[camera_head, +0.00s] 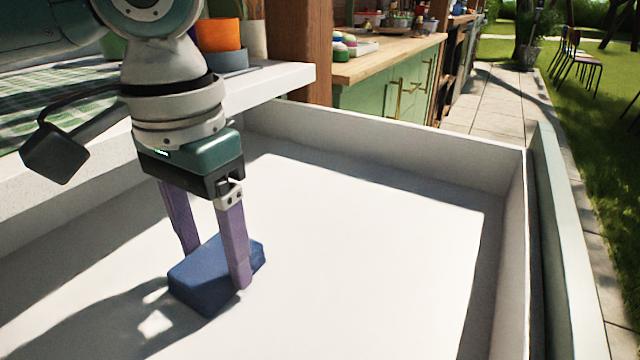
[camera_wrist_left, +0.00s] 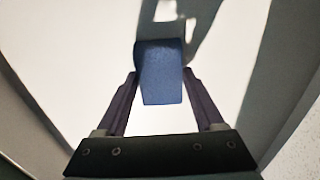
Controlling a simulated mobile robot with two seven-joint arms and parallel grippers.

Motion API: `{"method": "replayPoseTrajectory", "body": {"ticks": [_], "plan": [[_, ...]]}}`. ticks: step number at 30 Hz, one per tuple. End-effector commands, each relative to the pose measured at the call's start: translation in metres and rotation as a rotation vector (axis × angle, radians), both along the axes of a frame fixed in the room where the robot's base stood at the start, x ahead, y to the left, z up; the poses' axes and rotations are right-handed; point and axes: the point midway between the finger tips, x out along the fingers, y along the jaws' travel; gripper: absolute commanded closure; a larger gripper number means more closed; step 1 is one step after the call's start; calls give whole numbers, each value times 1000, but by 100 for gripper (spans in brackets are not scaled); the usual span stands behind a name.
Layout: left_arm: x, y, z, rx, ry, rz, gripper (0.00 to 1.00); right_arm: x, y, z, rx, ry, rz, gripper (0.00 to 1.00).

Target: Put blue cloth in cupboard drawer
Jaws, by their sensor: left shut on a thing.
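The blue cloth (camera_head: 205,279) is a folded, block-like piece inside the open white drawer (camera_head: 400,155). My left gripper (camera_head: 218,270) points down into the drawer with its purple fingers on either side of the cloth, shut on it. The cloth is at or just above the drawer floor; I cannot tell whether it touches. In the left wrist view the cloth (camera_wrist_left: 161,75) sits between the fingertips of the left gripper (camera_wrist_left: 161,82). My right gripper is not in view.
A white countertop (camera_head: 285,78) with a green checked cloth (camera_head: 60,110) and pots (camera_head: 218,35) overhangs the drawer's back left. The drawer's right wall (camera_head: 515,240) and front panel (camera_head: 565,250) stand up. The rest of the drawer floor is clear. Green cabinets (camera_head: 390,95) stand behind.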

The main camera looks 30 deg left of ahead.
Motion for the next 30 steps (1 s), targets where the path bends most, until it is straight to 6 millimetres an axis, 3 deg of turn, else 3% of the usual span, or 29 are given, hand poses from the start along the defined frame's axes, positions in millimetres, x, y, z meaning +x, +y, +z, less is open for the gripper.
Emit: {"method": "replayPoseTrajectory", "body": {"ticks": [4, 5, 12, 22, 30], "plan": [[0, 0, -2, 0, 2, 0, 83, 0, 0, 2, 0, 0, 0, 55], [0, 0, -3, 0, 1, 0, 28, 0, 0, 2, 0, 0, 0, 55], [0, 0, -2, 0, 0, 0, 1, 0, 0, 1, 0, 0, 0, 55], [1, 0, 3, -1, -2, 0, 0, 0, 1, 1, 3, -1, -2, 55], [1, 0, 60, -1, -4, -1, 0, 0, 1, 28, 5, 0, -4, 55]]}}
